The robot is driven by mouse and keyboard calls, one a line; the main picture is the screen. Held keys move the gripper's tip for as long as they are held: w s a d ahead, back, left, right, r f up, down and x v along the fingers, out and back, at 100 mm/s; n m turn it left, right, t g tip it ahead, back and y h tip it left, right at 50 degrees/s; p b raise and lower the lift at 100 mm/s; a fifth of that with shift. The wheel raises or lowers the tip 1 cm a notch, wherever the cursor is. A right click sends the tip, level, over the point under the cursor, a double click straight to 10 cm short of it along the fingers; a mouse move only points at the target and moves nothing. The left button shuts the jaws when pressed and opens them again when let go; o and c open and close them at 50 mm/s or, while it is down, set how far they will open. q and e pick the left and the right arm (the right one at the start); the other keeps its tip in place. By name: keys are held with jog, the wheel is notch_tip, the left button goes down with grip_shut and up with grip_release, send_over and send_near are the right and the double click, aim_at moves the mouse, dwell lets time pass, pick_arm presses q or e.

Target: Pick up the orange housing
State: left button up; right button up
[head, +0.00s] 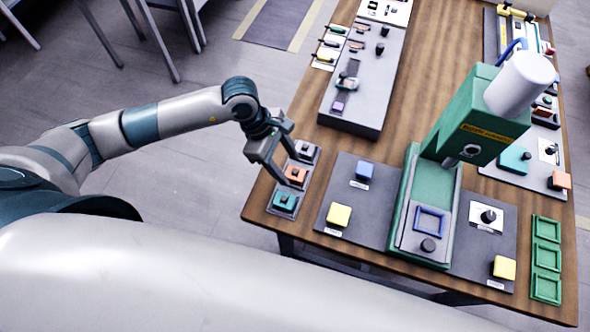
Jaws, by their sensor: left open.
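The orange housing (296,174) sits in the middle tray of a short row at the table's left edge. A grey housing (306,150) lies behind it and a teal housing (285,200) in front of it. My left gripper (271,160) is open, just left of and above the orange housing, its fingers pointing down toward the row. Nothing shows between its fingers. Whether a finger touches the housing I cannot tell. My right gripper is not in view.
A green press machine (470,135) stands on the table to the right, with a blue frame (429,220) on its bed. A grey mat (343,180) holds a blue block (364,170) and a yellow block (339,215). A grey raised panel (358,110) lies behind the row.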

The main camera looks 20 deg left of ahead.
pick_arm(q)
jog(key=shift+x, duration=1.05)
jog(key=c, duration=1.2)
